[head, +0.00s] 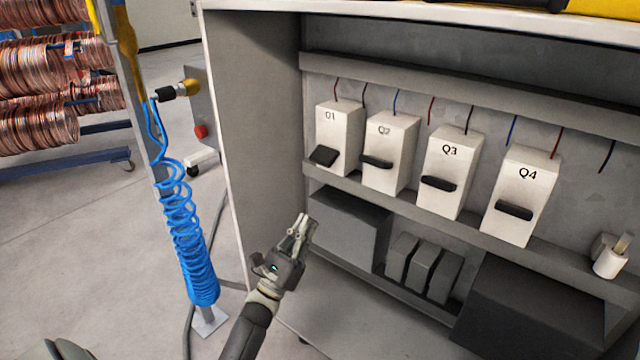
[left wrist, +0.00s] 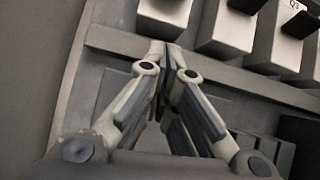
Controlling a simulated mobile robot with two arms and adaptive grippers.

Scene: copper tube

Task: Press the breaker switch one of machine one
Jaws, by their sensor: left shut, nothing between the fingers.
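The leftmost white breaker box (head: 339,137), marked Q1 or 01, stands on a shelf inside an open grey cabinet in the head view. Its black switch (head: 323,156) sticks out from the lower front and is tilted differently from the other switches. My left gripper (head: 300,222) is shut and empty, below and left of this box, with its fingertips pointing up and apart from the switch. In the left wrist view, its closed fingertips (left wrist: 166,50) lie below white breaker boxes. My right gripper is not in view.
Breakers Q2 (head: 390,153), Q3 (head: 449,172) and Q4 (head: 522,195) stand to the right. The cabinet's left side wall (head: 252,130) is near my left arm. Dark grey boxes (head: 350,228) sit below the shelf. A blue coiled hose (head: 186,235) hangs at left.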

